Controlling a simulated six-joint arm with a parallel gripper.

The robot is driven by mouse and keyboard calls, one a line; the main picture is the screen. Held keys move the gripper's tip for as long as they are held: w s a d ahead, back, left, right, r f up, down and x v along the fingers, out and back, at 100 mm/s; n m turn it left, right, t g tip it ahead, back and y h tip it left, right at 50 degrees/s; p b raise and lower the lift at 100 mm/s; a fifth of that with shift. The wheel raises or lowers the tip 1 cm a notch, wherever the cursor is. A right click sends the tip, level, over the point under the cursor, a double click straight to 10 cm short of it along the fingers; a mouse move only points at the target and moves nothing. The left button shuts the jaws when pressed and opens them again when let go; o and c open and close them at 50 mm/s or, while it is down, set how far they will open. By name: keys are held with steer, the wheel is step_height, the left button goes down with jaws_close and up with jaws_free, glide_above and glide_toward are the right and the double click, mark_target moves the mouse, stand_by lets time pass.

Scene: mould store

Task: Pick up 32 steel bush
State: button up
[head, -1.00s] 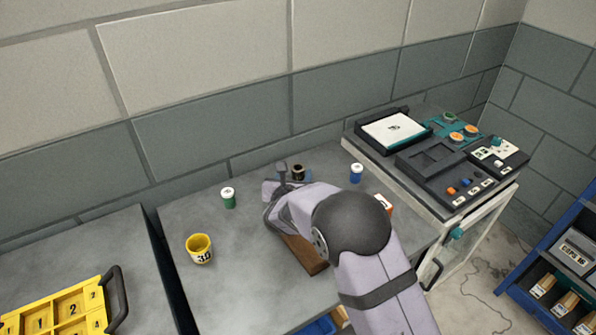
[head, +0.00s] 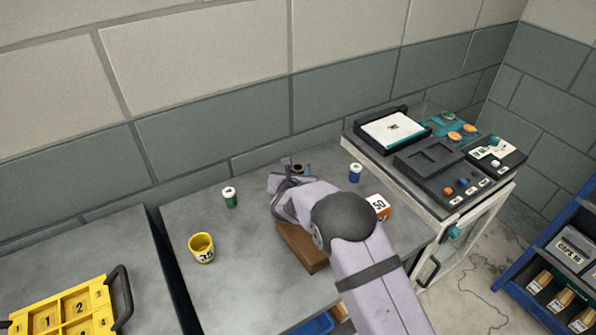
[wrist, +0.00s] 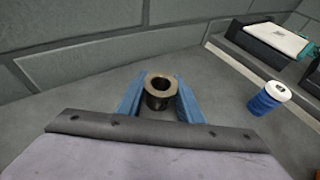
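The steel bush (wrist: 159,103) is a short dark metal ring with a worn, brownish top rim and an open bore. It stands upright on the grey bench top, and I see no number on it. In the wrist view my gripper (wrist: 163,84) is open, with one blue finger on each side of the bush near the tips. Narrow gaps seem to show, though contact at the tips is hard to judge. In the head view my wrist covers most of the bush (head: 297,166); only its top shows.
A blue pot (head: 355,173) and a white-and-orange block marked 50 (head: 378,207) stand to the right. A green pot (head: 230,197) and a yellow numbered cup (head: 202,248) stand left. A brown wooden block (head: 303,247) lies below my arm. The wall is close behind.

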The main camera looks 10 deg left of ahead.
steer(key=shift+c, duration=1.3)
steer(key=shift+r, duration=0.1)
